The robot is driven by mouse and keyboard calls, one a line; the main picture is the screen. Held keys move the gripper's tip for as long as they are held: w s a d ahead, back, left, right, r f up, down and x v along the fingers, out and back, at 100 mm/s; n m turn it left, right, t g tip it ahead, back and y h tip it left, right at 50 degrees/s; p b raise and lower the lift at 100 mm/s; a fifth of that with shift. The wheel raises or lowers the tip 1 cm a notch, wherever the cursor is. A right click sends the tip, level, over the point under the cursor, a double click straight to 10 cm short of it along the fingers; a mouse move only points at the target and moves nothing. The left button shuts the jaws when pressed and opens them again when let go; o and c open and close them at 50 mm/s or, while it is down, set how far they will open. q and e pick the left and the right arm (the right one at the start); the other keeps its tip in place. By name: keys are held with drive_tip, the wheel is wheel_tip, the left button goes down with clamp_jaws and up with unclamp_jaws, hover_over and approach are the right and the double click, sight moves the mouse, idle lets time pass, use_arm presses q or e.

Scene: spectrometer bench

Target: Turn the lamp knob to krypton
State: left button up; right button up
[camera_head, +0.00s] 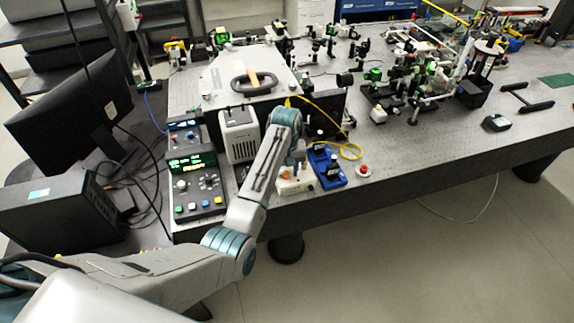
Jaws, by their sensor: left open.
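A dark control box (196,186) with a lit green display stands at the front left of the bench. A pale round knob (205,184) sits on its sloped face above a row of coloured buttons. Its markings are too small to read, so I cannot tell which lamp it is set to. My left arm reaches up from the lower left and bends down over the bench. My left gripper (292,172) is to the right of the control box, apart from it, open, near a small white box (296,186). The arm partly hides its fingers. My right gripper is not in view.
A white vented unit (239,134) stands between the control box and my forearm. A blue tray (327,165) and a red button (363,170) lie near the front edge. A monitor (75,110) stands at left. Optics crowd the back; the front right bench is mostly clear.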

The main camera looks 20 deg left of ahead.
use_arm(q)
drive_tip(key=shift+s+f, duration=0.1)
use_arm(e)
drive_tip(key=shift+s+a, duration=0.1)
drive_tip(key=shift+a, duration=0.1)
use_arm(q)
drive_tip(key=shift+c, duration=0.4)
clamp_jaws()
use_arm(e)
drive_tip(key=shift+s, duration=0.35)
